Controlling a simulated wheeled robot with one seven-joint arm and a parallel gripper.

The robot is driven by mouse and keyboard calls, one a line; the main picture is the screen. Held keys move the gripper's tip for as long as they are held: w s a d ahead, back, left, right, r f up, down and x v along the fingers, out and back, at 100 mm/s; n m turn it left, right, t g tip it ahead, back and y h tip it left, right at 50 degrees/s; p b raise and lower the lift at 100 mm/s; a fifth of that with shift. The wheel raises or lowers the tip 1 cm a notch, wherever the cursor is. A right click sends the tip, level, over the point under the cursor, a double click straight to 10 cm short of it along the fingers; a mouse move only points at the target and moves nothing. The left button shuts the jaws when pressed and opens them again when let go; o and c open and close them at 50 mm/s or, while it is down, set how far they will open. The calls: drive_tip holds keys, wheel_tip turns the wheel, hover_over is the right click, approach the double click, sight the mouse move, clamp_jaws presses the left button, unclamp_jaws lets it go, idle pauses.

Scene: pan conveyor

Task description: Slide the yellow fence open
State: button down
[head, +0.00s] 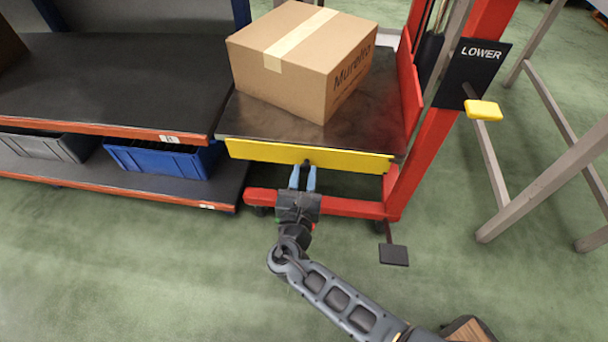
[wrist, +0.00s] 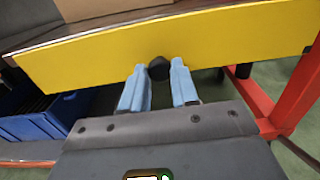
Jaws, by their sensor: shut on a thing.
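The yellow fence (head: 345,161) runs along the front edge of the red lift's dark platform. In the wrist view the fence (wrist: 210,42) spans the picture, with a black knob (wrist: 159,68) on its lower middle. My gripper (head: 303,172) reaches up to the fence from the front. Its blue fingers (wrist: 158,75) are closed on the black knob, one on each side.
A cardboard box (head: 290,55) sits on the platform (head: 235,118) behind the fence. A dark shelf (head: 100,95) with a blue bin (head: 165,157) stands at the left. The lift's red post (head: 440,130), a LOWER sign (head: 483,54) with yellow handle and a black pedal (head: 394,254) are at the right.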

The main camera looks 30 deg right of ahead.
sight(304, 161)
wheel_tip(304, 161, up, 6)
drive_tip(key=p, duration=0.6)
drive_tip(key=c, duration=0.9)
unclamp_jaws()
drive_tip(key=shift+o, duration=0.2)
drive_tip(key=shift+s, duration=0.1)
drive_tip(key=p+v, duration=0.1)
drive_tip(key=v, duration=0.6)
drive_tip(key=shift+s+a+p, duration=0.25)
drive_tip(key=shift+p, duration=0.1)
